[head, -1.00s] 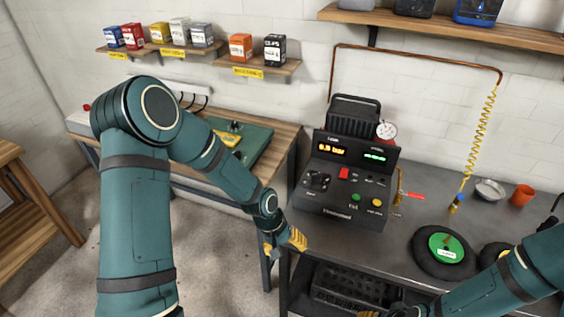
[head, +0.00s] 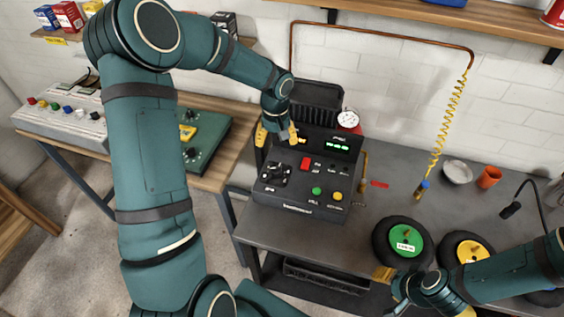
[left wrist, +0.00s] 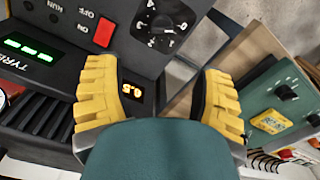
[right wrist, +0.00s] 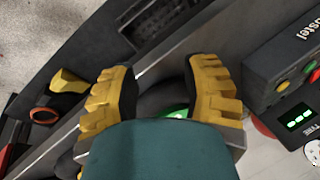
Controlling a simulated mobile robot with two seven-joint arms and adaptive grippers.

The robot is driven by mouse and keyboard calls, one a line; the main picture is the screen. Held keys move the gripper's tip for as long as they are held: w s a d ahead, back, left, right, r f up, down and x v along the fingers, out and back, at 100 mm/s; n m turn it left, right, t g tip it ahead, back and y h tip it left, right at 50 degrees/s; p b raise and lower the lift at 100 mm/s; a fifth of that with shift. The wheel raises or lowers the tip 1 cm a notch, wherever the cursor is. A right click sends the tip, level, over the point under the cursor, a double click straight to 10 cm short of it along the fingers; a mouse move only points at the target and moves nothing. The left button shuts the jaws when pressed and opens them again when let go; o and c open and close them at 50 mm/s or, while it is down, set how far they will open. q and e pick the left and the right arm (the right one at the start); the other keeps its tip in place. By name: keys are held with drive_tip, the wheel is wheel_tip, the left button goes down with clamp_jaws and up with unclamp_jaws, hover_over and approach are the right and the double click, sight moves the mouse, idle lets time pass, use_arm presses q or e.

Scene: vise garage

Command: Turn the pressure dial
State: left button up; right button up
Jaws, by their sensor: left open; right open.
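The black pressure dial (head: 275,173) is on the left of the dark tyre inflator's sloped front panel. It shows at the top of the left wrist view (left wrist: 160,22), with white marks around it. My left gripper (head: 277,133) is open and empty over the inflator's upper left part, behind the dial. In the left wrist view its fingers (left wrist: 160,82) are spread, with the dial just beyond the tips and not touched. My right gripper (head: 425,293) is open and empty at the bench's front edge, near the green-hubbed wheel (head: 404,240).
A red switch (head: 305,163) and green and yellow buttons (head: 338,196) share the panel. A yellow-hubbed wheel (head: 468,250), coiled yellow hose (head: 449,115), bowl (head: 458,172) and orange cup (head: 489,177) are to the right. A green board (head: 207,145) lies on the left bench.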

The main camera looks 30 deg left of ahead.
sight(276, 168)
use_arm(q)
drive_tip(key=f, duration=1.3)
drive_tip(key=shift+s+f+b, duration=0.1)
drive_tip(key=shift+s+b, duration=0.2)
clamp_jaws()
